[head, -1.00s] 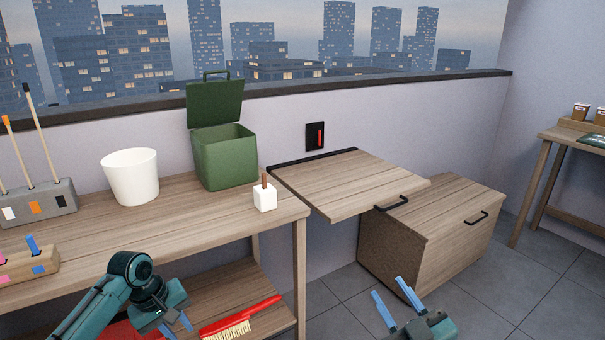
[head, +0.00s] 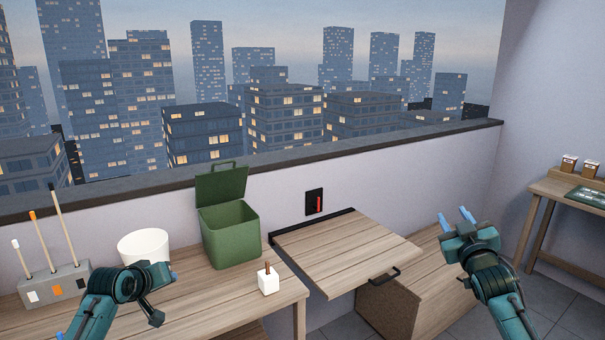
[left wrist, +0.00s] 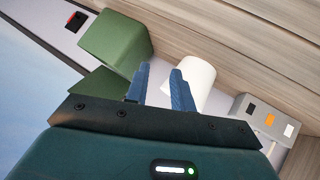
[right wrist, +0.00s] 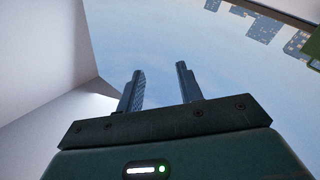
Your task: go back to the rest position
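My right gripper (head: 455,217) is raised at the right in the head view, in front of the wall and the low cabinet. Its two blue fingers point up and stand apart. They also show apart and empty in the right wrist view (right wrist: 160,75). My left arm comes in at the lower left in the head view, in front of the workbench. Its fingers are not clear there. In the left wrist view my left gripper (left wrist: 160,80) has its fingers apart with nothing held between them; the white bucket (left wrist: 198,80) shows beyond them.
The workbench (head: 205,290) carries a white bucket (head: 145,245), a green lidded bin (head: 230,237), a white block with a brown peg (head: 268,281) and a grey holder with sticks (head: 55,287). A hinged wooden flap (head: 345,250) juts out beside it, near a cabinet (head: 405,300).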

